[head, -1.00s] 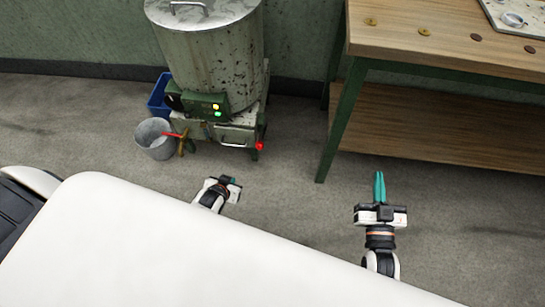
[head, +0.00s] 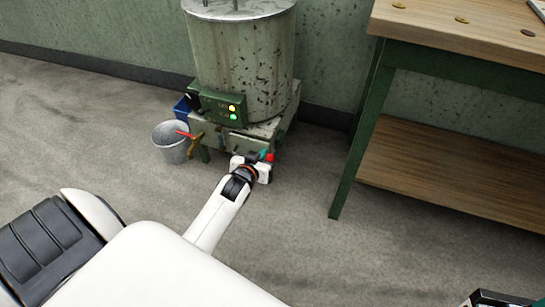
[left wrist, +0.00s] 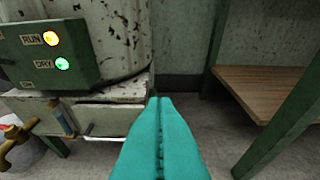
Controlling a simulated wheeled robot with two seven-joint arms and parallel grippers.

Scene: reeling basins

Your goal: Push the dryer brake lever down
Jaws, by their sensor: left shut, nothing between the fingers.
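The dryer (head: 240,65) is a stained, pale green drum machine with a control box (head: 220,105). A red knob (head: 269,157), which looks like the end of the brake lever, shows at its lower right front corner. The lever's arm cannot be made out. My left gripper (head: 263,154) is right beside the knob; I cannot tell whether they touch. In the left wrist view its teal fingers (left wrist: 158,105) are shut and empty, near the dryer's right edge, and no knob shows. My right gripper (head: 497,298) is only partly in view at the bottom right.
A blue bin (head: 181,108) stands behind. A green-legged wooden workbench (head: 455,60) stands right; the floor between is clear.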

